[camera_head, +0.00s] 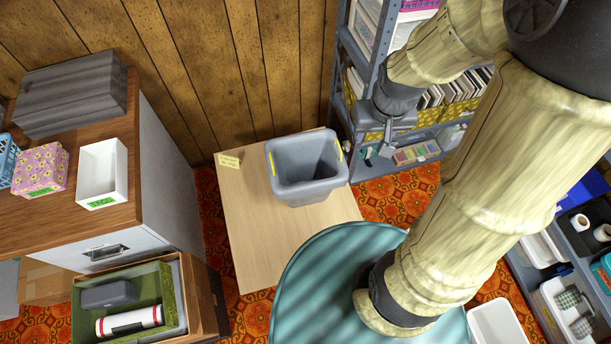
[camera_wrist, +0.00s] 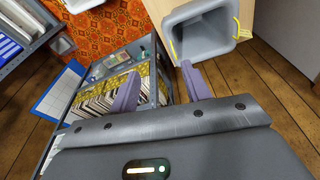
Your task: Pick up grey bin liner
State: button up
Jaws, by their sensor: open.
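The grey bin liner (camera_head: 290,191) looks like an open-topped, tapered grey tub with yellow handles on two sides. It stands upright on a pale wooden top against the panelled wall, and its inside looks empty. In the wrist view the liner (camera_wrist: 207,40) is at the top, beyond the fingertips, with a yellow handle facing the gripper side. My gripper (camera_wrist: 160,85) is open, with nothing between its two purple-grey fingers. In the head view my gripper (camera_head: 377,150) is to the right of the liner, apart from it, in front of the shelf.
A metal shelf (camera_head: 339,75) with books and boxes stands close on the right. A wooden cabinet (camera_head: 160,190) at left carries a white tray (camera_head: 102,172), a flowered box (camera_head: 41,169) and a ribbed grey item (camera_head: 70,92). A round teal surface (camera_head: 320,290) is in front.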

jog(key=w+a+f+n+g, duration=0.2)
jog(key=w+f+n, duration=0.2)
jog(key=w+f, duration=0.7)
jog(key=shift+w+a+f+b, duration=0.25)
jog(key=shift+w+a+b, duration=0.05)
jog(key=shift+w+b, duration=0.2)
send_over(342, 160)
notch_tip(342, 160, down, 12)
jog(key=shift+s+a+f, duration=0.1)
jog(key=shift+f, duration=0.1)
jog(key=f, duration=0.5)
jog(key=shift+w, duration=0.2)
